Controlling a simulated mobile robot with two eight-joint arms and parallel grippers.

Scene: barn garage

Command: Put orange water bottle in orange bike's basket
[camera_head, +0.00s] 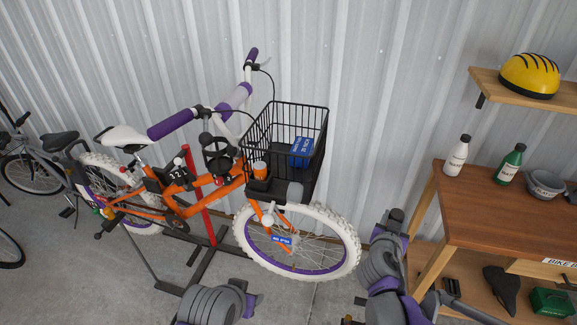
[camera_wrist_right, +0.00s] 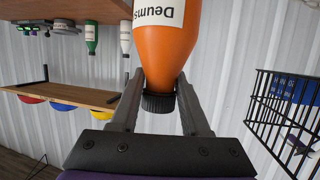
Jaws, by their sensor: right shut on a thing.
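The orange water bottle (camera_wrist_right: 165,48) has a white label and a black cap, and its upper part runs out of the right wrist view. My right gripper (camera_wrist_right: 160,98) is shut on it at the cap end. In the head view the bottle cannot be made out clearly near my right arm. The orange bike (camera_head: 205,182) has white tyres and purple grips. Its black wire basket (camera_head: 312,114) is at the front, and holds a blue box (camera_head: 302,150). The basket (camera_wrist_right: 262,98) is right of the held bottle in the wrist view, apart from it. My left gripper does not show.
A small orange object with a pale band (camera_head: 260,169) shows at the basket's left side. A wooden workbench (camera_head: 480,205) at right bears a white bottle (camera_head: 457,157), a green bottle (camera_head: 510,164) and a grey bowl (camera_head: 545,184). A grey bike (camera_head: 40,165) stands at left.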

